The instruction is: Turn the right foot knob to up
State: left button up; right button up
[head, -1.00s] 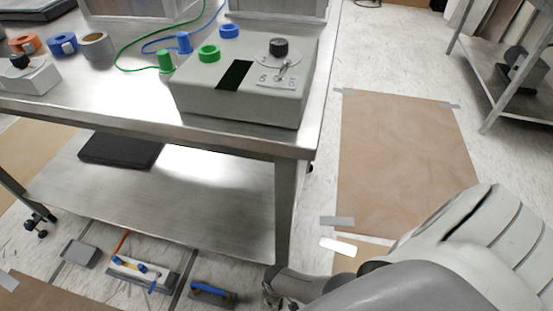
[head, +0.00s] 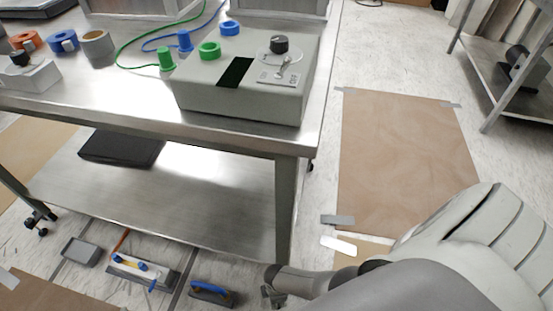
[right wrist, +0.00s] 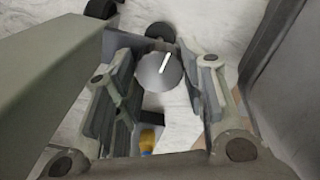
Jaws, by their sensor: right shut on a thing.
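In the right wrist view, a grey round knob (right wrist: 159,71) with a white pointer line sits between the fingertips of my right gripper (right wrist: 158,80). The line slants up and to the right in that picture. Both finger pads are against the knob's sides, and my gripper is shut on it. In the head view, my right gripper (head: 273,296) is low at the bottom edge, by the foot of the table's near right leg (head: 284,215). The knob cannot be made out there. My left gripper is not in view.
The metal table (head: 120,105) bears a grey box (head: 240,100) with a black dial, plus tape rolls and spools. Its lower shelf (head: 200,200) is above the gripper's height. Tools (head: 140,270) lie on the floor left of the gripper. A brown floor sheet (head: 400,160) lies right.

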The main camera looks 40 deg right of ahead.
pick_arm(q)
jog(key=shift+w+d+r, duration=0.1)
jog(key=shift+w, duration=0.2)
pick_arm(e)
jog(key=shift+s+n, duration=0.15)
jog(key=shift+n, duration=0.55)
jog(key=o, duration=0.8)
jog(key=shift+c, duration=0.2)
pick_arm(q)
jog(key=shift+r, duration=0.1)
pick_arm(e)
jog(key=shift+r, duration=0.1)
notch_tip(320, 180, up, 12)
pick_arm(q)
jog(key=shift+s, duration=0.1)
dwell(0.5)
